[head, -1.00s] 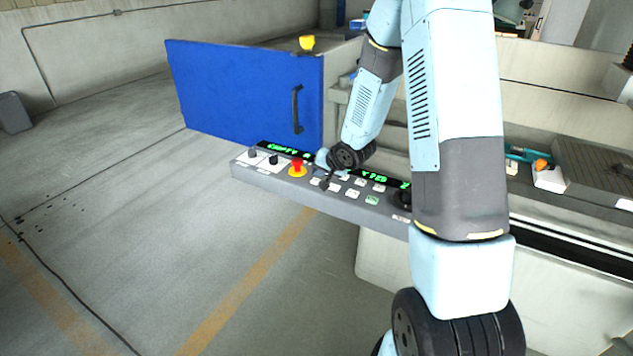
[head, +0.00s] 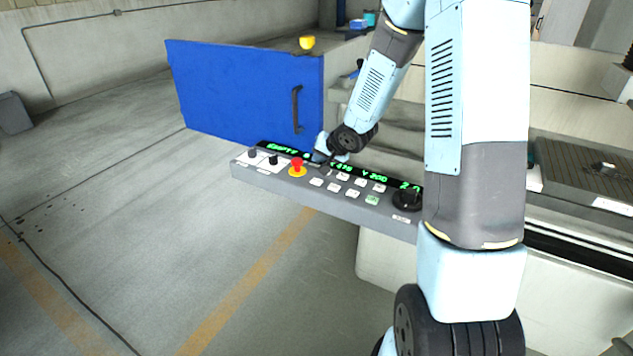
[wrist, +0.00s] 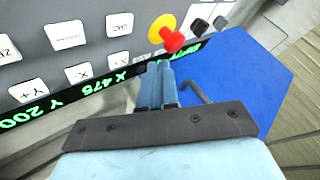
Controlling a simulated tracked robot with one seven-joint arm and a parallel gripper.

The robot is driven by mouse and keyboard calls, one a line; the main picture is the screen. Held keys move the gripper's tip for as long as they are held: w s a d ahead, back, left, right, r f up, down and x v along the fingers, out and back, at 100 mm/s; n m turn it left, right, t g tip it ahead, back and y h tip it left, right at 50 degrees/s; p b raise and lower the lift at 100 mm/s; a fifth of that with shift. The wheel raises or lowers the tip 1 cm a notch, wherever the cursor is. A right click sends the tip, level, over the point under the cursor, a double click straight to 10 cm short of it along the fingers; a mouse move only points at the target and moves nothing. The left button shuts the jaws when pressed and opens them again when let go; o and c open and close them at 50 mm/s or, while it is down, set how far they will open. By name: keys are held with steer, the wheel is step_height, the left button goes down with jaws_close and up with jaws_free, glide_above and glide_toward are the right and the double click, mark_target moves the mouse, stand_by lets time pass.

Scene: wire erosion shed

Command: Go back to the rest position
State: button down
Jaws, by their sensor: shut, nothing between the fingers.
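My gripper (wrist: 165,82) shows in the wrist view with its fingers together and nothing between them. It is in front of the control panel (wrist: 120,52), near the green display and the red knob on a yellow base (wrist: 168,35). In the head view my arm hangs down over the right half, and its wrist end is above the middle of the control panel (head: 290,187); the fingertips are too small there to make out clearly. Whether the fingers touch the panel cannot be told.
A blue door (head: 235,95) with a dark handle (head: 297,110) stands open behind the panel. A grey ribbed plate (head: 590,180) lies on the machine bed at right. The concrete floor (head: 150,220) at left is clear.

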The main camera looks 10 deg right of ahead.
steer(key=shift+r, duration=0.1)
stand_by(0.5)
steer(key=s+d+r+n+h, duration=0.1)
steer(key=s+d+r+h, duration=0.2)
steer(key=s+r, duration=0.4)
steer(key=s+d+r+h, duration=0.25)
steer(key=s+r, duration=0.25)
steer(key=r, duration=0.5)
steer(key=s+r+n+g+y, duration=0.1)
steer(key=s+r, duration=0.2)
steer(key=s, duration=0.9)
steer(key=s+r+n+g, duration=0.1)
steer(key=s+r, duration=0.3)
steer(key=s, duration=0.8)
steer(key=shift+a+r+n+g+y, duration=0.3)
steer(key=shift+n+g+y, duration=0.1)
steer(key=shift+n, duration=0.2)
